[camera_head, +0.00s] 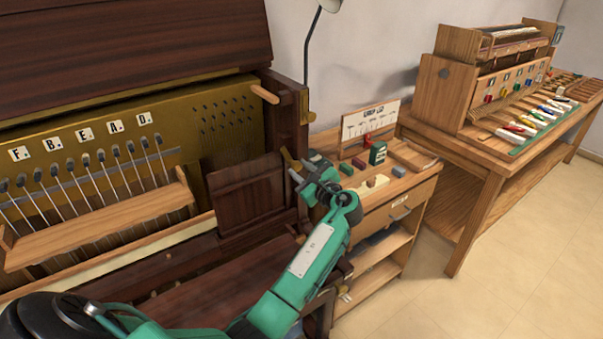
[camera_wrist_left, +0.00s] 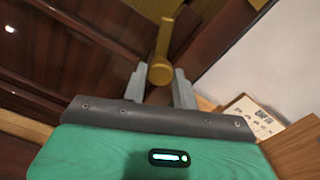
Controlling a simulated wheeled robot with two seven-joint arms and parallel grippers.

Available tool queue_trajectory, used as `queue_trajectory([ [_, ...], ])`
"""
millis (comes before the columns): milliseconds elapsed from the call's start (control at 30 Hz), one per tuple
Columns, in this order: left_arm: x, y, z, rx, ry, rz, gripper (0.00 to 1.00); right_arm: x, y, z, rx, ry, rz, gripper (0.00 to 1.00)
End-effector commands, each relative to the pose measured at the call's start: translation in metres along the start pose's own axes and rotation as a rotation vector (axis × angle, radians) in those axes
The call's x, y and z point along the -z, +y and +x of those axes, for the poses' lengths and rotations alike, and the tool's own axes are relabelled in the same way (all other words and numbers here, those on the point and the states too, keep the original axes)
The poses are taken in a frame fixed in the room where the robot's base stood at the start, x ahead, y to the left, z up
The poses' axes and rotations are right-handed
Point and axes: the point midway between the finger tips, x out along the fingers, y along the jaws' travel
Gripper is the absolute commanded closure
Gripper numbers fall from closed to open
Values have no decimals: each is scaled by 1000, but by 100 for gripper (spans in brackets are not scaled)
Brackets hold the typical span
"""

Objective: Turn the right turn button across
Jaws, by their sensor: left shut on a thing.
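The right turn button (camera_head: 288,158), a small brass piece, sits at the right side post of the upright piano, beside the dark wooden panel (camera_head: 245,200). In the left wrist view the turn button (camera_wrist_left: 163,45) shows a round knob end with a bar pointing up and slightly right. My left gripper (camera_head: 300,172) is shut on the turn button, one grey finger on each side of its round end in the left wrist view (camera_wrist_left: 160,84). The contact is partly hidden in the head view. My right gripper is in neither view.
A wooden peg (camera_head: 265,94) juts out above the panel. The side bench (camera_head: 385,208) at right holds a green box (camera_head: 377,153), small blocks and an upright card (camera_head: 370,121). A longer table (camera_head: 480,160) stands beyond it. Floor (camera_head: 500,290) is clear at lower right.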

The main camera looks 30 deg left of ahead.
Motion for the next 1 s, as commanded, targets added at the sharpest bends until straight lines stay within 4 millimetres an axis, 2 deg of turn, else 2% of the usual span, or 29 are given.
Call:
queue_trajectory([
  [467, 4, 2, -1, 0, 0, -453, 94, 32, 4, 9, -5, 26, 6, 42],
  [767, 4, 2, 0, -1, 0, -711, 94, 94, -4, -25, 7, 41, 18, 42],
  [1000, 4, 2, 0, 0, 1, -891, 94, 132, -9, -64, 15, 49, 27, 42],
])
